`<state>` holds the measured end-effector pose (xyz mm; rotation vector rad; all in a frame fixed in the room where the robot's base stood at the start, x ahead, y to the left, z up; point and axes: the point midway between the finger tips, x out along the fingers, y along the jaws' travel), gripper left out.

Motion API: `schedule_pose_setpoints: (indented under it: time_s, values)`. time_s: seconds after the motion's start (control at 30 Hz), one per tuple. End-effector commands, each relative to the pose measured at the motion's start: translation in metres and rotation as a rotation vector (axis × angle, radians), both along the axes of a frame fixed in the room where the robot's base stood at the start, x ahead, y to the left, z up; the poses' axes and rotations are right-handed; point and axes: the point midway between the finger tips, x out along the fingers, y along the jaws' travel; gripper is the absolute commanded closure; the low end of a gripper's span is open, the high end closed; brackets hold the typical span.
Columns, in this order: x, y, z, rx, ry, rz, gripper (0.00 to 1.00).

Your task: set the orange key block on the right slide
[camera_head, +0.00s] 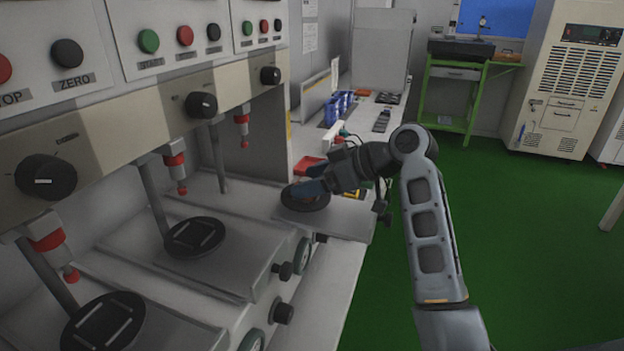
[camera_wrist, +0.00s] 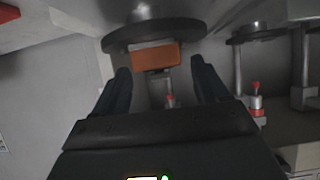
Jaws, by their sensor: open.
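The orange key block (camera_wrist: 155,57) sits on the round dark disc (camera_wrist: 118,44) in the wrist view, just past and between my two fingertips. My gripper (camera_wrist: 160,66) is open, with a gap on each side of the block. In the head view my gripper (camera_head: 311,181) is low over the disc (camera_head: 295,203) of the right slide (camera_head: 348,220), the farthest of the three. The fingers mostly hide the block there.
The middle disc (camera_head: 194,237) and the left disc (camera_head: 103,322) look empty. Red-tipped plungers (camera_head: 175,170) hang above the slides, and thin posts stand behind the discs. A red tray (camera_head: 308,165) and blue bins (camera_head: 338,107) lie beyond.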

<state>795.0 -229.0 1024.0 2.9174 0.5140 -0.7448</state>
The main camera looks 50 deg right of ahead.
Motion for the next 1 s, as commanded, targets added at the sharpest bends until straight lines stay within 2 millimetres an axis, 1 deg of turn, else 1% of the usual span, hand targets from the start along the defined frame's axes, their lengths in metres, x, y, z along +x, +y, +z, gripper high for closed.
schedule_pose_setpoints:
  time_s: [0.17,0.27,0.7,0.83,1.0]
  values:
    - [0.0,0.0,0.005,-0.001,0.0,0.0,0.26]
    - [-0.009,-0.004,0.008,-0.001,-0.003,-0.002,0.26]
    - [-0.079,-0.03,0.049,-0.002,-0.002,-0.003,0.26]
    - [-0.091,-0.034,0.056,-0.001,-0.002,-0.001,0.26]
    - [-0.099,-0.036,0.06,-0.001,0.0,0.0,0.26]
